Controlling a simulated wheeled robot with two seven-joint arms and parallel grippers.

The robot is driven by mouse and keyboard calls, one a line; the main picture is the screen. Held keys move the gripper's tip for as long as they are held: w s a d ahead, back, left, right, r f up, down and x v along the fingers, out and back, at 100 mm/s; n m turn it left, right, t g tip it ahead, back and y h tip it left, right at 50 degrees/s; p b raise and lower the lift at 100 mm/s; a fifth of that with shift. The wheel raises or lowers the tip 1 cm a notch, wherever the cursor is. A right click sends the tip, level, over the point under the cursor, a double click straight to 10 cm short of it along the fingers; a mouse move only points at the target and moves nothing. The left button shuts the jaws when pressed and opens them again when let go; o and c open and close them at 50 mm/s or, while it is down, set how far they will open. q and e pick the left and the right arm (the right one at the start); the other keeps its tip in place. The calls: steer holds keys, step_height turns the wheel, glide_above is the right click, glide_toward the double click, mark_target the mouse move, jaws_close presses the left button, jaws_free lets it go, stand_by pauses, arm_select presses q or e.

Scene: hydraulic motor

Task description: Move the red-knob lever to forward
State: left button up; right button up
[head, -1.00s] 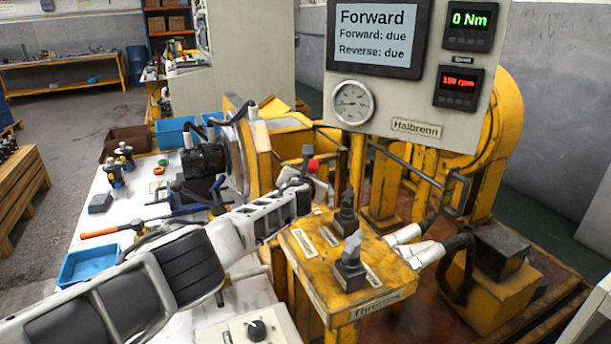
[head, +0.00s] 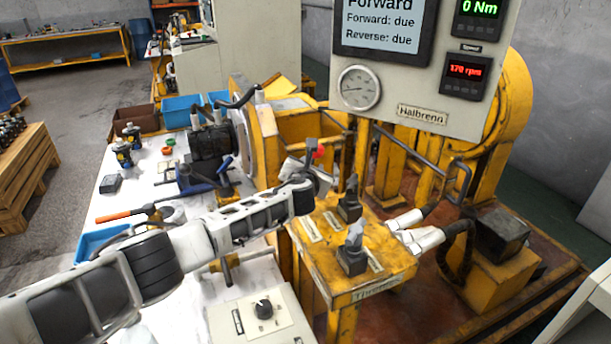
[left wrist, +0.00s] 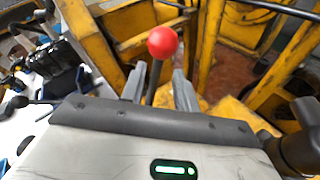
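In the left wrist view the red knob (left wrist: 163,43) stands just beyond my fingertips. Its dark stem (left wrist: 152,84) runs down between the two fingers, nearer the left one. My left gripper (left wrist: 160,84) is open around the stem, with a clear gap on the right side. In the head view my left gripper (head: 313,172) is small and partly hides the lever. The screen (head: 383,25) reads "Forward", with "Forward: due" and "Reverse: due" below. My right gripper is not in view.
Two dark levers (head: 349,200) (head: 353,250) stand on the valve stand near the gripper. A yellow frame and grey rail (head: 420,160) lie behind. A control box with a knob (head: 263,310) is at the front. The white table (head: 120,205) at left holds tools.

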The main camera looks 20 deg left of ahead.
arm_select(q)
steer(key=v, duration=1)
steer(key=shift+s, duration=0.35)
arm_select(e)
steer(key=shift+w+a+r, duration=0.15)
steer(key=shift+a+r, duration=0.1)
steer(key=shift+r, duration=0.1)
arm_select(q)
steer(key=shift+d, duration=0.1)
